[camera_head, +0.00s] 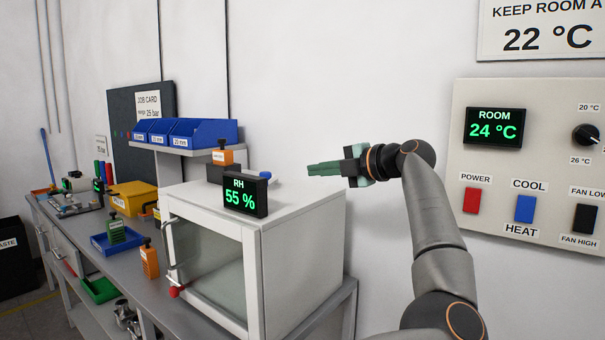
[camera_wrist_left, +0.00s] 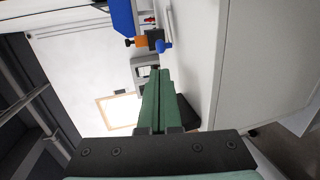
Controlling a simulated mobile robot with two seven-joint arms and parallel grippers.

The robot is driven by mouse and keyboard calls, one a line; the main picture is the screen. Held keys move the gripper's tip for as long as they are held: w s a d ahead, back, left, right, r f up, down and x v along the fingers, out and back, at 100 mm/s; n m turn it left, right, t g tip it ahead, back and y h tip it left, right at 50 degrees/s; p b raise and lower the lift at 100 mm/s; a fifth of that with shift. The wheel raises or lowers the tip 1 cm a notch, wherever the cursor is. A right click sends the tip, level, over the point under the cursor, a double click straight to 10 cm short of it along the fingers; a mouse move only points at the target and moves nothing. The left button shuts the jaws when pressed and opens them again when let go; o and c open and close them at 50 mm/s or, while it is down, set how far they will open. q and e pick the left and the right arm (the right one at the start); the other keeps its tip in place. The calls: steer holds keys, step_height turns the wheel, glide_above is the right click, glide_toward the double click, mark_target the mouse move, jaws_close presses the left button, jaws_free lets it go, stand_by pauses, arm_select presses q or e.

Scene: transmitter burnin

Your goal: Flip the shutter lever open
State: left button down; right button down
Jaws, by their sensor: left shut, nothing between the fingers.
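A white cabinet (camera_head: 307,225) with a glass door stands on the bench. On its top, behind the RH display (camera_head: 245,196), a small blue knob (camera_head: 265,175) shows, which looks like the end of the shutter lever. In the left wrist view the blue knob (camera_wrist_left: 165,47) sits beyond the fingertips, beside an orange part. The lever's position and pivot are not clear. My left gripper (camera_head: 310,169) is shut and empty, above the cabinet top and right of the knob, apart from it. Its green fingers (camera_wrist_left: 157,75) point toward the knob's area. My right gripper is not in view.
An orange device (camera_head: 222,157) stands behind the display. Blue bins (camera_head: 185,132) sit on a shelf farther back. The bench holds a blue tray (camera_head: 115,241) and an orange transmitter (camera_head: 149,262). A wall panel (camera_head: 540,150) with switches is at the right.

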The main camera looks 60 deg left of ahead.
mark_target(269, 174)
arm_select(q)
steer(key=p+x, duration=0.1)
steer(key=x, duration=1)
steer(key=shift+s+a, duration=0.1)
steer(key=shift+a, duration=0.1)
steer(key=shift+s+a+f, duration=0.15)
steer(key=shift+a+f, duration=0.05)
steer(key=shift+a, duration=0.4)
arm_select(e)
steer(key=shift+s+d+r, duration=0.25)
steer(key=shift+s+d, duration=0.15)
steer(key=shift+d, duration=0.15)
arm_select(q)
steer(key=s+a, duration=0.1)
steer(key=s, duration=0.1)
steer(key=s+a, duration=0.2)
steer(key=shift+p, duration=0.3)
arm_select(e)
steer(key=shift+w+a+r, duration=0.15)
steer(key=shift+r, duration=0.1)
arm_select(q)
steer(key=shift+d+r, duration=0.1)
steer(key=shift+d, duration=0.05)
